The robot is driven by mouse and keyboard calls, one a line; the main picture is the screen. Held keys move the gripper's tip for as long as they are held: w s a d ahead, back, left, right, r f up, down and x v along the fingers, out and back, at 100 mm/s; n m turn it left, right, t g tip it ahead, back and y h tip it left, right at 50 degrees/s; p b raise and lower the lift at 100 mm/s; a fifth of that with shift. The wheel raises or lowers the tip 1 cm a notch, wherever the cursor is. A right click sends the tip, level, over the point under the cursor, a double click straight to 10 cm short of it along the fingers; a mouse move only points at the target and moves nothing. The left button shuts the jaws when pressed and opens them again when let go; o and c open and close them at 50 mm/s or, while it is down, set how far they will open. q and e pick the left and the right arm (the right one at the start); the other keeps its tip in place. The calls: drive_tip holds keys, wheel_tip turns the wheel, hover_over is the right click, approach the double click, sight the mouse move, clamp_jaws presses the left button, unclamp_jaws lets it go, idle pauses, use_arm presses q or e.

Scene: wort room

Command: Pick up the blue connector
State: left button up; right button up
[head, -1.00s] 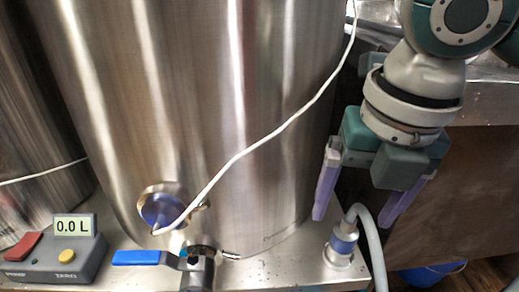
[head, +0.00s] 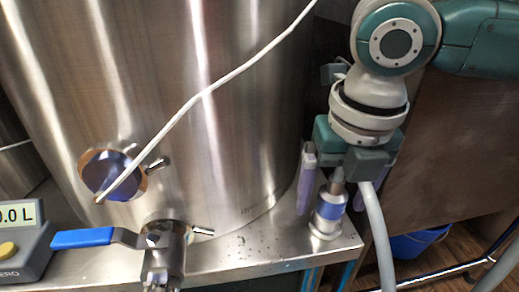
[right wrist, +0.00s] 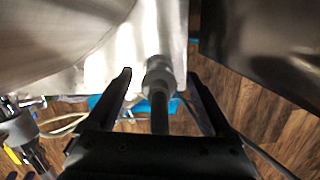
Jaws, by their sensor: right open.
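The blue connector (head: 330,208) stands upright on a metal base at the steel bench's right corner. A grey hose (head: 377,235) comes off its top and bends down to the right. My right gripper (head: 332,209) is open, with its lavender fingers on either side of the connector. My left gripper is in neither view.
A large steel tank (head: 225,110) with a white cable (head: 210,88) fills the left. A blue-handled valve (head: 85,238) and a readout box (head: 25,255) are at the front. A blue bucket (head: 415,243) is on the floor at right.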

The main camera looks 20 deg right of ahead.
drive_tip(key=shift+f, duration=0.1)
drive_tip(key=shift+c, duration=0.3)
clamp_jaws()
idle(0.4)
